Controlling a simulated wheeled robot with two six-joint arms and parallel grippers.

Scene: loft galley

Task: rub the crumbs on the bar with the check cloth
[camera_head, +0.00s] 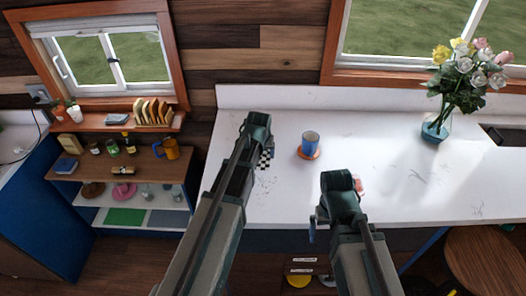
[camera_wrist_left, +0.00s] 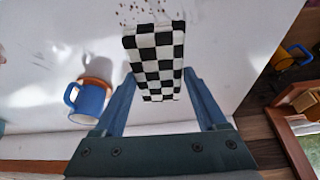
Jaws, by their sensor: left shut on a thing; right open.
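The black-and-white check cloth (camera_wrist_left: 157,60) is between the fingers of my left gripper (camera_wrist_left: 160,82), which is shut on it. In the head view a bit of the cloth (camera_head: 267,160) shows beside my left gripper (camera_head: 258,135), over the left end of the white bar (camera_head: 290,195). Brown crumbs (camera_wrist_left: 140,9) lie on the bar at the top of the left wrist view, just past the cloth's far end. I cannot tell whether the cloth touches the bar. My right gripper (camera_head: 342,184) is open over the bar's front part; its fingertips are mostly hidden.
A blue mug (camera_head: 311,139) stands on an orange coaster (camera_head: 307,153) right of the cloth. A small pinkish thing (camera_head: 360,184) shows beside my right gripper. A glass vase of flowers (camera_head: 436,127) stands further right. Shelves with jars (camera_head: 112,147) are left of the bar.

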